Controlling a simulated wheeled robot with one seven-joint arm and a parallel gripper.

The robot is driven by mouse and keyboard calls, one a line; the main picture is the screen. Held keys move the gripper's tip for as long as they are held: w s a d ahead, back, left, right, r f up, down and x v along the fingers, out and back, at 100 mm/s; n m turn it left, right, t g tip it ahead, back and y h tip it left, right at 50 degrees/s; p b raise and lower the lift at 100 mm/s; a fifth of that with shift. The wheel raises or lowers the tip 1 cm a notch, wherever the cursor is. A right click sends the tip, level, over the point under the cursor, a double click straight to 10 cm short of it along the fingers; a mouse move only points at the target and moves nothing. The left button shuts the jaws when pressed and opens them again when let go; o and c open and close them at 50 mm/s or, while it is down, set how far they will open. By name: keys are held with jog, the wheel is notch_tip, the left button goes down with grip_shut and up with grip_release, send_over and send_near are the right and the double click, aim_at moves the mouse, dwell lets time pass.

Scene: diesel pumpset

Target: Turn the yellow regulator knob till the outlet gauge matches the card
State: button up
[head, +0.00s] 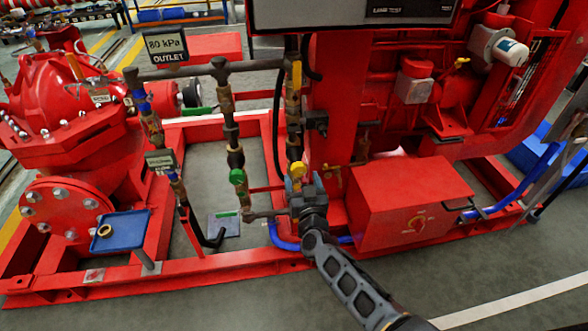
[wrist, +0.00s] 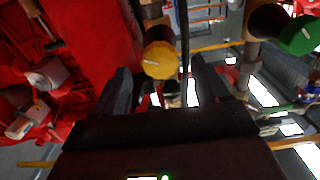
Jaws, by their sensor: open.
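The yellow regulator knob (head: 298,171) stands on the piping just beyond my gripper (head: 305,190). In the wrist view the yellow knob (wrist: 159,60) lies between and ahead of the two open fingers (wrist: 160,78), with a short white mark on its face. Contact cannot be told. A framed sign (head: 167,46) at upper left reads "80 kPa OUTLET". A smaller display plate (head: 160,160) hangs lower on the pipe; its text is too small to read. I cannot tell for certain which is the gauge and which the card.
A green knob (head: 237,176) sits on the pipe to the left; it also shows in the wrist view (wrist: 300,35). A red box (head: 408,200) stands close to the right of my gripper. A blue tray (head: 122,232) with a yellow ring is at left. Pipes and red frame rails surround the knob.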

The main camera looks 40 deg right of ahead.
aim_at(299, 172)
jog(key=shift+b+x, duration=0.65)
jog(key=shift+x, duration=2.15)
jog(key=shift+c, duration=0.2)
jog(key=c, duration=1)
jog(key=shift+m, duration=0.3)
jog(key=m+b, duration=0.1)
jog(key=m, duration=0.3)
jog(key=shift+m, duration=0.3)
jog(key=shift+m+b, duration=0.45)
jog(key=shift+m, duration=1.75)
